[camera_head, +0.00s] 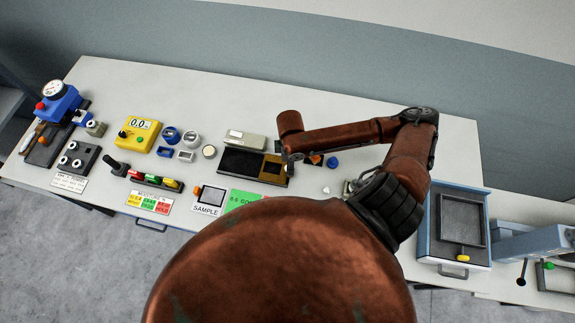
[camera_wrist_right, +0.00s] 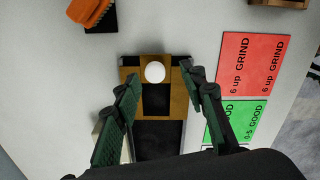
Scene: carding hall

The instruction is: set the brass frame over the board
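The brass frame (camera_wrist_right: 183,100) lies at one end of the dark board (camera_wrist_right: 158,142) in the right wrist view, with a white round knob (camera_wrist_right: 155,72) on it. In the head view the brass frame (camera_head: 271,170) shows at the right end of the dark board (camera_head: 239,163). My right gripper (camera_wrist_right: 160,72) is open, its two fingers apart on either side of the frame and knob as seen from above. I cannot tell its height or whether it touches anything. The arm partly hides this spot in the head view. My left gripper is not in view.
A red card (camera_wrist_right: 250,65) and a green card (camera_wrist_right: 236,122) lie beside the board. A blue knob (camera_head: 332,162) and an orange brush (camera_wrist_right: 91,10) are close by. A yellow meter (camera_head: 137,135) stands left; a grey tray unit (camera_head: 453,255) stands right.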

